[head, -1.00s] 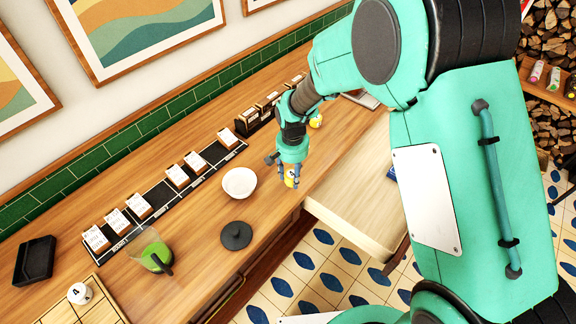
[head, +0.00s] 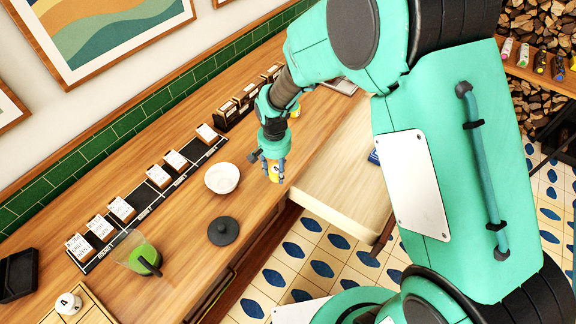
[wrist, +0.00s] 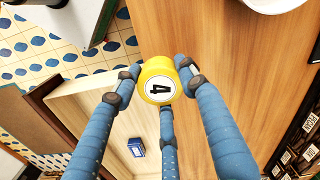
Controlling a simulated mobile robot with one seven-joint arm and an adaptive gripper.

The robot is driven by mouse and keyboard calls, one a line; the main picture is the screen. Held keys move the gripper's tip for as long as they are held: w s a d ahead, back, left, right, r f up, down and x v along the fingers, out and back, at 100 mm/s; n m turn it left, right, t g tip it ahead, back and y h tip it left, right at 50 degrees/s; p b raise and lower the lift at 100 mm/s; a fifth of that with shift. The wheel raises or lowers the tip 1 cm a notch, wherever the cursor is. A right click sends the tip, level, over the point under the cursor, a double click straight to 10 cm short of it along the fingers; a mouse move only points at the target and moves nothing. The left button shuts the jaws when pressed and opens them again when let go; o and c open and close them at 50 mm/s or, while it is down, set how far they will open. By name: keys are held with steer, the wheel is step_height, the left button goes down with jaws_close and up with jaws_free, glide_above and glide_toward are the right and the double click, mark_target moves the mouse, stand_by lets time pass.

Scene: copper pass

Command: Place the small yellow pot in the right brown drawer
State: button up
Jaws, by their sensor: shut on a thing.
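The small yellow pot (wrist: 156,66) has a white round top marked 4. My three-fingered gripper (wrist: 160,84) is shut on it in the wrist view. In the head view my gripper (head: 271,163) points down with the pot (head: 275,174) between its fingers, near the counter's front edge. Whether the pot touches the counter cannot be told. An open drawer (head: 335,190) with a pale wooden inside lies just right of the gripper. It also shows in the wrist view (wrist: 95,118), below and left of the pot, with a small blue box (wrist: 137,148) inside.
A white bowl (head: 222,178) and a dark round lid (head: 223,231) stand left of the gripper. Another yellow item (head: 295,112) is partly hidden behind my arm. Cards stand in a black rack (head: 157,195).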

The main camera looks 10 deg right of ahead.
steer(key=d+f+m+b, duration=0.1)
steer(key=d+f+m, duration=0.15)
steer(key=d, duration=0.65)
steer(key=d+f+m+b, duration=0.1)
steer(key=d+f, duration=0.3)
steer(key=d, duration=0.5)
steer(key=m+b, duration=0.2)
steer(key=m, duration=0.2)
glide_above(361, 211)
step_height(361, 211, down, 6)
steer(key=shift+f, duration=0.2)
steer(key=shift+f, duration=0.1)
steer(key=shift+f+b, duration=0.9)
steer(key=shift+f, duration=2.15)
steer(key=shift+f+b, duration=0.45)
steer(key=shift+f, duration=1.4)
steer(key=shift+f, duration=0.15)
